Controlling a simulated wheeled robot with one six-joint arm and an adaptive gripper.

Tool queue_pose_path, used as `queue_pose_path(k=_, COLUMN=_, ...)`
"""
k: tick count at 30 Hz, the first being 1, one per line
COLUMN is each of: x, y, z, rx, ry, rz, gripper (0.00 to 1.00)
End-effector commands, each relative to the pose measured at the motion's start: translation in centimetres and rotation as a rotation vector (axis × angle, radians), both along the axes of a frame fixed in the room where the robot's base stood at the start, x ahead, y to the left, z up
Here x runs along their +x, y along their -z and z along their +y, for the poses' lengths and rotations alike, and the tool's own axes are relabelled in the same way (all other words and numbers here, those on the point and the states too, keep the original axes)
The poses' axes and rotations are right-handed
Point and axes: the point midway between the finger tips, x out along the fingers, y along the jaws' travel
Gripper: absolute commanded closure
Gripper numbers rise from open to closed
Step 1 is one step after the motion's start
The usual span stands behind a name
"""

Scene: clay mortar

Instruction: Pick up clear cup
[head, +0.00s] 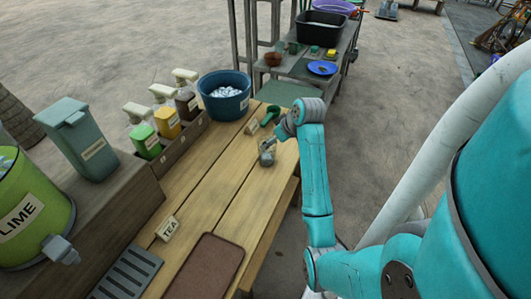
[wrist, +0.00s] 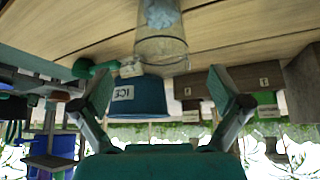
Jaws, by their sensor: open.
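The clear cup (head: 266,157) stands on the wooden table, with pale ice-like contents in its lower part. In the wrist view, which looks upside down, the cup (wrist: 162,48) is at the top centre, its rim side nearest the fingers. My gripper (wrist: 161,82) is open, its two fingers spread left and right of the cup's line. The cup appears just past the fingertips, not gripped. In the head view my gripper (head: 280,133) is close by the cup, partly hidden by my wrist.
A blue ice bucket (head: 224,94) and a green scoop (head: 270,115) are beyond the cup. Pump bottles (head: 163,108) stand in a box at the left. A TEA sign (head: 169,228), brown mat (head: 207,268) and grey drip tray (head: 127,275) are nearer. Bare table lies left of the cup.

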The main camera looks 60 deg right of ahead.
Motion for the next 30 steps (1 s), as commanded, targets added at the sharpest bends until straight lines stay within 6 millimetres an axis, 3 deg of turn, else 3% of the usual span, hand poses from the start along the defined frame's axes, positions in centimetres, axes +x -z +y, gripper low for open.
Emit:
queue_pose_path(k=18, x=3.2, y=5.4, z=-1.0, rx=0.000, ry=0.000, rz=0.001, gripper=0.01)
queue_pose_path(k=28, x=3.5, y=5.9, z=-1.1, rx=-0.001, ry=0.001, rz=-0.001, gripper=0.01)
queue_pose_path(k=30, x=3.5, y=5.9, z=-1.1, rx=-0.001, ry=0.001, rz=-0.001, gripper=0.19)
